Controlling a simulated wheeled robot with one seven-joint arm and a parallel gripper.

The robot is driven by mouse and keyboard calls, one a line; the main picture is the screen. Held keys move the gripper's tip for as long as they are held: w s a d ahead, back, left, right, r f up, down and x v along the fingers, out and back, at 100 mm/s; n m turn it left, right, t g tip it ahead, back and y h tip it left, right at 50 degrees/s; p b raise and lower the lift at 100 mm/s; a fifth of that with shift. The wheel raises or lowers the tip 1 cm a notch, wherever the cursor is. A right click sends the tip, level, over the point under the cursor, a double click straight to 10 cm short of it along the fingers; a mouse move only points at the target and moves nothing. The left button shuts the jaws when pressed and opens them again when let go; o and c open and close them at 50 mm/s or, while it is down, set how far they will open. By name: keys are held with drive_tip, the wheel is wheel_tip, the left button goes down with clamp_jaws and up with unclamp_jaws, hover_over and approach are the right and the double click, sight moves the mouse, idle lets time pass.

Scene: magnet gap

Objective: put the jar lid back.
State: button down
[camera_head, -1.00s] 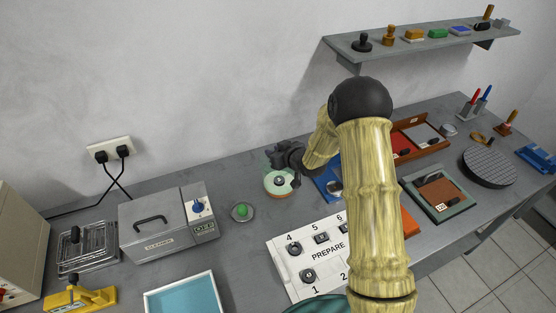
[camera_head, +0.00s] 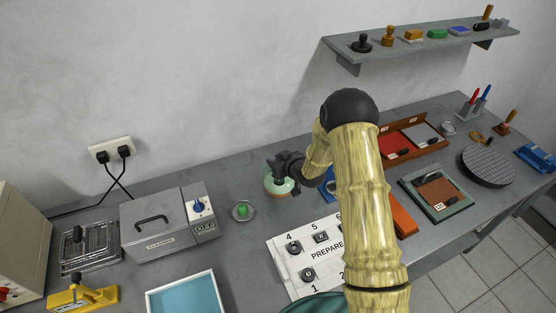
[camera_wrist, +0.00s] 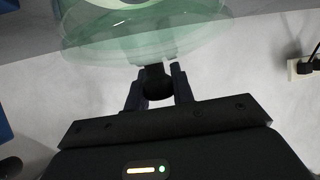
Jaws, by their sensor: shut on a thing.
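The jar (camera_head: 270,183) is a low round vessel with a pale green rim, on the grey bench left of my arm. My gripper (camera_head: 284,170) is right at it in the head view and covers part of it. In the wrist view, my gripper's two dark fingers (camera_wrist: 157,86) are shut on the black knob of the jar lid (camera_wrist: 150,48), a translucent green disc. The jar's green glass shows behind the lid. The lid lies over or very near the jar; I cannot tell whether it rests on the rim.
A white numbered panel (camera_head: 285,252) lies in front of the jar. A green button on a round base (camera_head: 243,210) and a grey cleaner box (camera_head: 165,225) are to the left. A blue object (camera_head: 327,185) is close on the right. The wall rises behind.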

drive_tip(key=shift+f, duration=0.3)
drive_tip(key=c, duration=1.2)
unclamp_jaws()
drive_tip(key=shift+d, duration=0.1)
drive_tip(key=shift+r+p, duration=0.3)
drive_tip(key=shift+r, duration=0.2)
drive_tip(key=b+v, duration=0.3)
drive_tip(key=v, duration=0.8)
drive_tip(key=shift+s+d, duration=0.15)
drive_tip(key=shift+s, duration=0.2)
